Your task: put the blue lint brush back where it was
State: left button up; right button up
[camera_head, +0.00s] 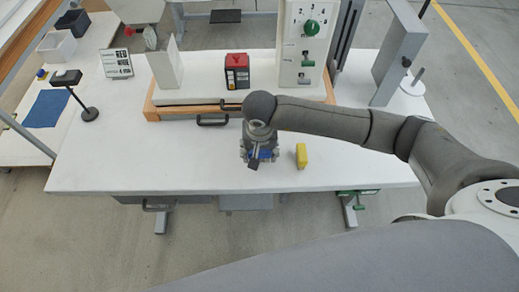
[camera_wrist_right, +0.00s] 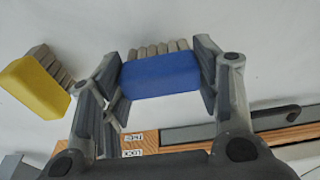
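The blue lint brush (camera_wrist_right: 160,75) sits between the two fingers of my right gripper (camera_wrist_right: 162,85) in the right wrist view, its pale bristles along the far side. The fingers appear to press on both its ends. In the head view my right gripper (camera_head: 260,157) points down over the front middle of the white table, and bits of the blue brush (camera_head: 264,154) show beside the fingers. I cannot tell whether the brush touches the table. My left gripper is not in view.
A yellow brush (camera_head: 301,155) lies just right of the gripper on the white table (camera_head: 130,165). Behind stands a wooden-edged base (camera_head: 185,107) with a black handle, a red and black box (camera_head: 237,72) and a dial panel (camera_head: 305,45). The table's front left is clear.

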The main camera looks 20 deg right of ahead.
jog(key=o, duration=0.4)
jog(key=shift+c, duration=0.2)
jog(key=shift+r, duration=0.1)
jog(key=shift+r+p, duration=0.2)
jog(key=shift+p, duration=0.15)
notch_tip(320, 180, up, 12)
jog(key=s+b, duration=0.1)
jog(key=b, duration=0.1)
jog(key=shift+s+a+f+b, duration=0.2)
jog(key=shift+s+a+b, duration=0.05)
jog(key=shift+s+b, duration=0.15)
